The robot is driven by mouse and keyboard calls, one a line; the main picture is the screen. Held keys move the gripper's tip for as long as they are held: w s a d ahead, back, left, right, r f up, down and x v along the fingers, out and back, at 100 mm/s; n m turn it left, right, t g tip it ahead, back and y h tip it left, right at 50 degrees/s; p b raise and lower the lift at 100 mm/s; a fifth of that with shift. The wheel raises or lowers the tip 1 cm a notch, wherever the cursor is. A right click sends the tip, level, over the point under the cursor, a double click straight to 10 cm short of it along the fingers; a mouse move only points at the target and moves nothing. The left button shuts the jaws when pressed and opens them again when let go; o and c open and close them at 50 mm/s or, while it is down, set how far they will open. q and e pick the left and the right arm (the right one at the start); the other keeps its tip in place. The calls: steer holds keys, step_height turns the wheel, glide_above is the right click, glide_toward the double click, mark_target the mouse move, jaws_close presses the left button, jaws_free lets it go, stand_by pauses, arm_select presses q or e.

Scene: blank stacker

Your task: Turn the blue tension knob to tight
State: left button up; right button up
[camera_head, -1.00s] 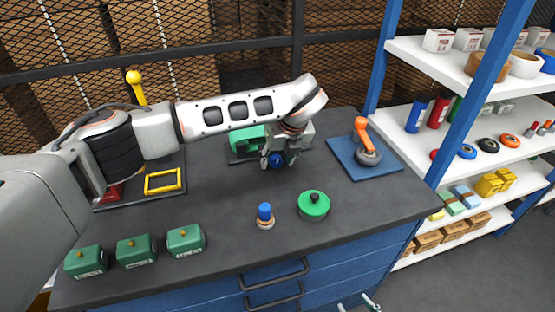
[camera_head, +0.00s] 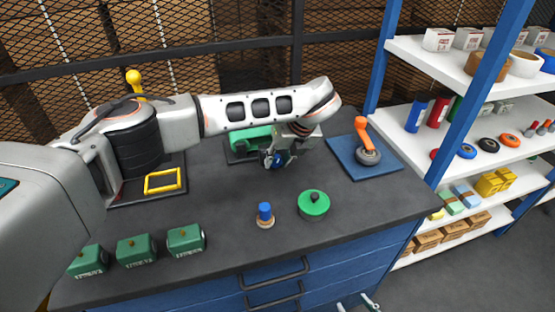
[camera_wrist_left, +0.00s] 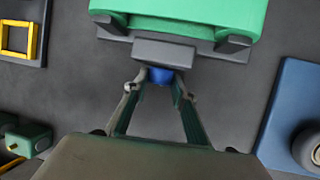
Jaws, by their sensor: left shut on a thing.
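The blue tension knob (camera_wrist_left: 160,75) is on the front of the green machine (camera_wrist_left: 190,12), below a grey block. In the head view the knob (camera_head: 277,161) is partly hidden by my left gripper (camera_head: 280,160). In the left wrist view my left gripper (camera_wrist_left: 161,88) has its two fingertips at either side of the knob, shut on it. The green machine (camera_head: 247,139) is partly behind my left arm. Markings for tight are not readable. My right gripper (camera_head: 359,304) shows only as a small part at the bottom edge, cut off by the frame.
A blue-topped peg (camera_head: 265,215) and a round green lid-like piece (camera_head: 314,204) stand on the dark bench. Several green blocks (camera_head: 186,239) are at front left. An orange-handled tool (camera_head: 367,145) sits on a blue plate (camera_head: 382,168). White shelves (camera_head: 520,138) stand at right.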

arm_select(q)
steer(key=shift+d+f+y, duration=0.15)
steer(key=shift+y, duration=0.45)
steer(key=o, duration=1.1)
steer(key=shift+v, duration=3.85)
steer(key=shift+w, duration=0.15)
